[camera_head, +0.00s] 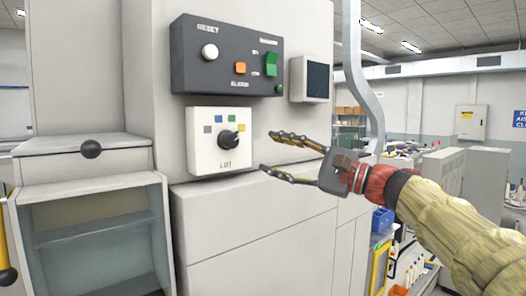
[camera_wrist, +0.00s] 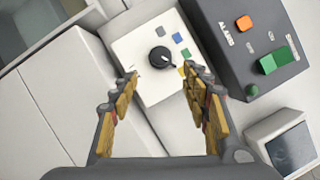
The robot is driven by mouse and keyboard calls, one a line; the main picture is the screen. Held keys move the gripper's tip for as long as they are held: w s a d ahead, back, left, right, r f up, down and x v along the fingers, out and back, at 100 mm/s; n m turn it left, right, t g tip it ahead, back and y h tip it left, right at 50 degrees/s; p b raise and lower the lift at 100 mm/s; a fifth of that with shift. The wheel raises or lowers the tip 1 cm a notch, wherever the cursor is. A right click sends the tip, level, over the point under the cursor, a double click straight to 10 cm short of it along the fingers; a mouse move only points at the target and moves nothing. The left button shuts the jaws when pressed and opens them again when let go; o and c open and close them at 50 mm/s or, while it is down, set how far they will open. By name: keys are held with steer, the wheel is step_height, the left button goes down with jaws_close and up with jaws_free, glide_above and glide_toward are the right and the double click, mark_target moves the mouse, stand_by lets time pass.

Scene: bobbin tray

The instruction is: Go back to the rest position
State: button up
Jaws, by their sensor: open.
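My gripper (camera_head: 268,151) is open and empty, held out from the right in front of the cabinet in the head view. In the wrist view, its two fingers (camera_wrist: 160,90) stand apart with the white LOT panel beyond them. The panel (camera_head: 205,160) carries a black rotary knob (camera_head: 228,139) with several coloured squares around it. The knob also shows in the wrist view (camera_wrist: 159,57), beyond the fingertips and clear of them. The fingers do not appear to touch anything.
A dark control box (camera_head: 225,60) with a white button, an orange button and a green switch sits above the panel. A small screen (camera_head: 316,80) is right of it. A drawer with a black knob (camera_head: 91,149) and a glass-fronted cabinet are at left. A grey pipe (camera_head: 359,80) runs behind my arm.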

steer(key=shift+s+d, duration=0.15)
steer(key=s+d+f+n+g+h, duration=0.15)
steer(key=f+h, duration=0.25)
steer(key=f, duration=0.9)
steer(key=s+d+f+n+g+h, duration=0.1)
steer(key=s+f+g+h, duration=0.15)
steer(key=f, duration=0.95)
steer(key=s+d+f+n+h+b, duration=0.1)
steer(key=s+d+f+n+h, duration=0.1)
steer(key=s+f, duration=0.6)
steer(key=s+d+f+n+g+h+b, duration=0.1)
steer(key=s+f+n+h, duration=0.3)
steer(key=s+f, duration=0.4)
steer(key=s+d+f+n+g+h+b, duration=0.1)
steer(key=s+d+f+n+h+b, duration=0.2)
steer(key=s+f, duration=0.5)
steer(key=s+d, duration=0.1)
steer(key=s, duration=0.2)
steer(key=shift+s+f+n+h, duration=0.2)
steer(key=shift+f+n+h, duration=0.15)
